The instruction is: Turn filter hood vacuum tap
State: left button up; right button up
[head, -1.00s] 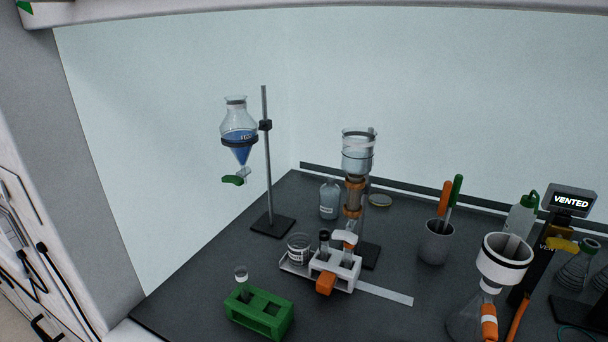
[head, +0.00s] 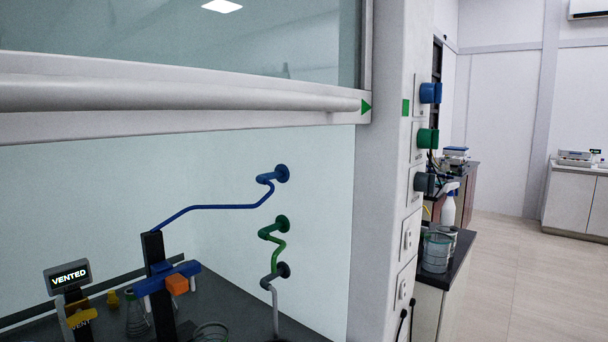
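On the hood's right post, a blue knob (head: 430,93), a green knob (head: 428,139) and a grey knob (head: 423,182) sit one above another. No readable label shows which one is the vacuum tap. Inside the hood, a blue pipe (head: 225,206), a green pipe (head: 278,240) and a grey pipe (head: 273,292) come out of the side wall. Neither of my grippers shows.
The raised sash (head: 180,98) crosses the upper left. A black stand (head: 158,300) carries a blue bar and an orange block (head: 177,285). Open floor (head: 510,260) lies further right.

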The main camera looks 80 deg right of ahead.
aim_at(424, 181)
jog(key=k+l+z, duration=0.2)
jog(key=z, duration=0.2)
jog(key=k+l+z, duration=0.2)
jog(key=z, duration=2)
